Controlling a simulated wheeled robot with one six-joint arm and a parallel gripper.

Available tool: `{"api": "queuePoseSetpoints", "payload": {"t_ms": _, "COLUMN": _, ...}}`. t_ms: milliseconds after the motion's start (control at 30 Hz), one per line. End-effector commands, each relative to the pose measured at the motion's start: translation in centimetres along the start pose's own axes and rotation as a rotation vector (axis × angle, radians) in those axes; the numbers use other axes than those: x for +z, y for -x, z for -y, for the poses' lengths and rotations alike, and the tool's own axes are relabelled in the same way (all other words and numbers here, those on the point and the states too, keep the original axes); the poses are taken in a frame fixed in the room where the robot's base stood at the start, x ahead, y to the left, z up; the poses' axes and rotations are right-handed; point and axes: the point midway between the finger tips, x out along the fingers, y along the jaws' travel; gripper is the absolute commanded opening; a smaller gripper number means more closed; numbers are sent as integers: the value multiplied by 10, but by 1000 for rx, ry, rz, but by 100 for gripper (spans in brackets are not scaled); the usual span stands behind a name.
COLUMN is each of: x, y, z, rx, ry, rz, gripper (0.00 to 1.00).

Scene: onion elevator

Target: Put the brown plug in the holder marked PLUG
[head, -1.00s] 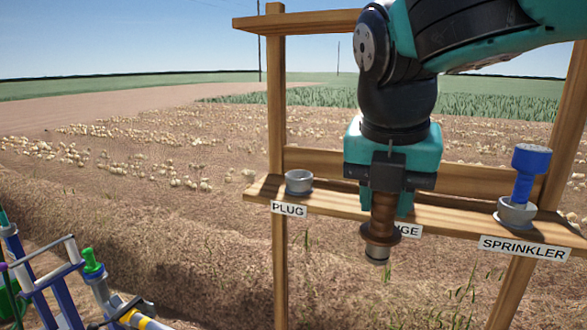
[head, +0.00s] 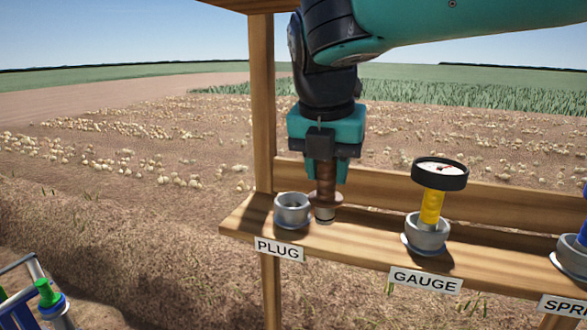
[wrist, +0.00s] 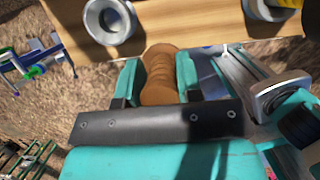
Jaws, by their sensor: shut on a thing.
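The brown plug (head: 325,187) hangs upright in my gripper (head: 325,172), its grey metal lower end pointing down. My gripper is shut on the plug's ribbed brown body, which shows between the teal fingers in the wrist view (wrist: 160,75). The PLUG holder (head: 292,210) is an empty grey metal cup at the left end of the wooden shelf. The plug is just to the right of this cup in the head view. In the wrist view the cup (wrist: 109,20) lies up and to the left of the plug. The PLUG label (head: 279,248) is below the cup.
The wooden shelf (head: 355,240) also bears the GAUGE holder (head: 427,235) with a yellow-stemmed gauge (head: 440,175) standing in it. A blue item (head: 582,230) is cut off at the right edge. A wooden post (head: 262,120) rises behind the shelf's left end.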

Motion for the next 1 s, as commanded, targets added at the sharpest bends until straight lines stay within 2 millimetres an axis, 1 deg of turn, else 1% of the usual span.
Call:
{"api": "queuePoseSetpoints", "payload": {"t_ms": 33, "x": 9, "y": -2, "z": -13, "rx": -1, "ry": 0, "rz": 0, "gripper": 7}}
{"api": "queuePoseSetpoints", "payload": {"t_ms": 200, "x": 36, "y": -8, "z": -48, "rx": -1, "ry": -2, "rz": 0, "gripper": 7}}
{"api": "queuePoseSetpoints", "payload": {"t_ms": 333, "x": 48, "y": -12, "z": -64, "rx": -1, "ry": -3, "rz": 0, "gripper": 7}}
{"api": "queuePoseSetpoints", "payload": {"t_ms": 467, "x": 53, "y": -15, "z": -71, "rx": 0, "ry": -3, "rz": 1, "gripper": 7}}
{"api": "queuePoseSetpoints", "payload": {"t_ms": 533, "x": 52, "y": -21, "z": -72, "rx": 0, "ry": -3, "rz": 0, "gripper": 7}}
{"api": "queuePoseSetpoints", "payload": {"t_ms": 700, "x": 43, "y": -46, "z": -71, "rx": -1, "ry": -2, "rz": -1, "gripper": 7}}
{"api": "queuePoseSetpoints", "payload": {"t_ms": 767, "x": 42, "y": -52, "z": -71, "rx": 0, "ry": -3, "rz": -1, "gripper": 7}}
{"api": "queuePoseSetpoints", "payload": {"t_ms": 1000, "x": 42, "y": -49, "z": -71, "rx": 1, "ry": -4, "rz": 0, "gripper": 7}}
